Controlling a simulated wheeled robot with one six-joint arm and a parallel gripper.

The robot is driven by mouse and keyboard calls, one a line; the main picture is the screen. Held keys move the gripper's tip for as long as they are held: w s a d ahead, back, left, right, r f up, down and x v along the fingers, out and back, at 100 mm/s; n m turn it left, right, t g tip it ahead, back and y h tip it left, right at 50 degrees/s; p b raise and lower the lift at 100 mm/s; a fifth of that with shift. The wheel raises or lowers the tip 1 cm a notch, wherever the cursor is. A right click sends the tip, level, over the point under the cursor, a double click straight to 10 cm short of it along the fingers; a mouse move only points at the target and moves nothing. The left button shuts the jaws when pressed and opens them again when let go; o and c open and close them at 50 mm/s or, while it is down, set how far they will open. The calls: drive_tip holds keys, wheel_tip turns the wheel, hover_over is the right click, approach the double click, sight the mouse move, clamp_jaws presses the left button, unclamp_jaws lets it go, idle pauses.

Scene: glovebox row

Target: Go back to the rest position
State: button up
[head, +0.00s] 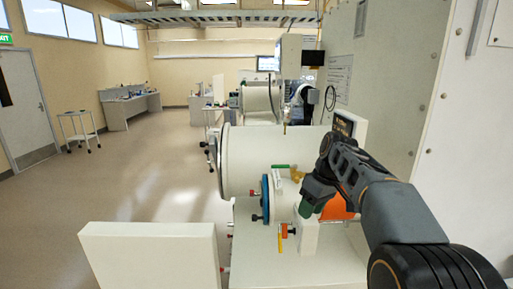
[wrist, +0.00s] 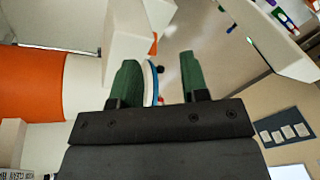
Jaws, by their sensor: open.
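My gripper (head: 308,207) is at the right of centre in the head view, at the end of my dark grey arm, which reaches in from the lower right. It is over the near white glovebox equipment, pointing down. In the wrist view my gripper (wrist: 160,82) shows two green fingers set apart, with nothing held between them. A white cylinder with a blue ring (head: 266,199) lies just left of the gripper in the head view. An orange part (head: 338,208) shows behind the gripper; an orange band (wrist: 32,82) is at the left of the wrist view.
A white panel (head: 150,258) is at the lower left. A tall white wall (head: 385,85) closes the right side. A trolley (head: 78,130) and bench (head: 132,108) stand far left. The floor (head: 150,175) at left is open.

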drive_tip(key=s+d+f+m+t+h+b, duration=0.1)
drive_tip(key=s+f+m, duration=0.3)
drive_tip(key=s, duration=0.6)
drive_tip(key=s+f+m+t+h+b, duration=0.2)
drive_tip(key=s+f+m+t, duration=0.1)
drive_tip(key=s+f, duration=0.6)
drive_tip(key=shift+s+d+m+t, duration=0.3)
drive_tip(key=shift+s+d+m, duration=0.1)
drive_tip(key=shift+s, duration=0.15)
idle(0.5)
